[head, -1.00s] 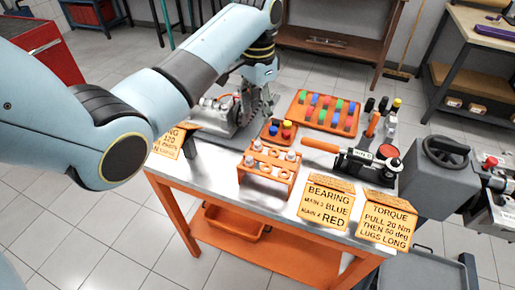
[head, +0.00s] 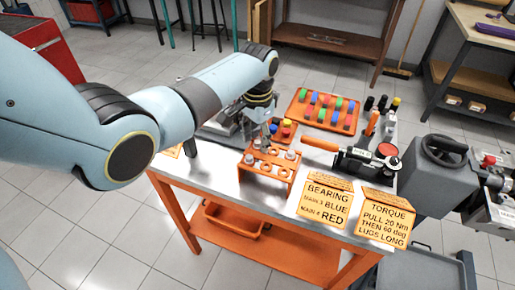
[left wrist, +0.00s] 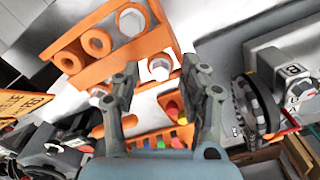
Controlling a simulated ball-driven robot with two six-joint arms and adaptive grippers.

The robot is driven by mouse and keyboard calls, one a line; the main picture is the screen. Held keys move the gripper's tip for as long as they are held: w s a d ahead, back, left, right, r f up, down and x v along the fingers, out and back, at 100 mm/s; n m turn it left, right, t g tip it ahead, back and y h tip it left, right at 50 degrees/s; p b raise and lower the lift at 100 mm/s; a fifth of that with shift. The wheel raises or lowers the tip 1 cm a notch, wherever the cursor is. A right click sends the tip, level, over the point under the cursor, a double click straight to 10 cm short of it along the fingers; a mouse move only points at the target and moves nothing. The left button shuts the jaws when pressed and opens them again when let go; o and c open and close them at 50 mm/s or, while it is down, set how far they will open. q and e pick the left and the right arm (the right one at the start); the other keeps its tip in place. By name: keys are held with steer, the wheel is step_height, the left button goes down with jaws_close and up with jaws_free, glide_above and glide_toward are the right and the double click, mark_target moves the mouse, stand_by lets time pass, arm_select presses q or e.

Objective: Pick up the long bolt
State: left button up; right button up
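An orange rack (head: 265,180) stands near the middle of the steel table and holds several silver bolts. Which is the long bolt I cannot tell for sure. In the left wrist view the rack (left wrist: 112,50) shows open round holes, a silver bolt head (left wrist: 131,21) and another bolt head (left wrist: 160,68) in front of the fingers. My left gripper (head: 258,138) is just above the rack's back edge. In the left wrist view its two fingers (left wrist: 167,88) are wide apart with nothing between them. My right gripper is out of view.
A small orange tray with coloured caps (head: 287,124) sits right behind the rack. A larger orange tray (head: 298,97) of coloured pieces lies farther back. A tool with an orange handle (head: 320,145) lies to the right. Yellow sign cards (head: 325,203) stand along the front edge.

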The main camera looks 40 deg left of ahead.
arm_select(q)
jaws_close()
step_height(320, 180, up, 10)
stand_by(0.6)
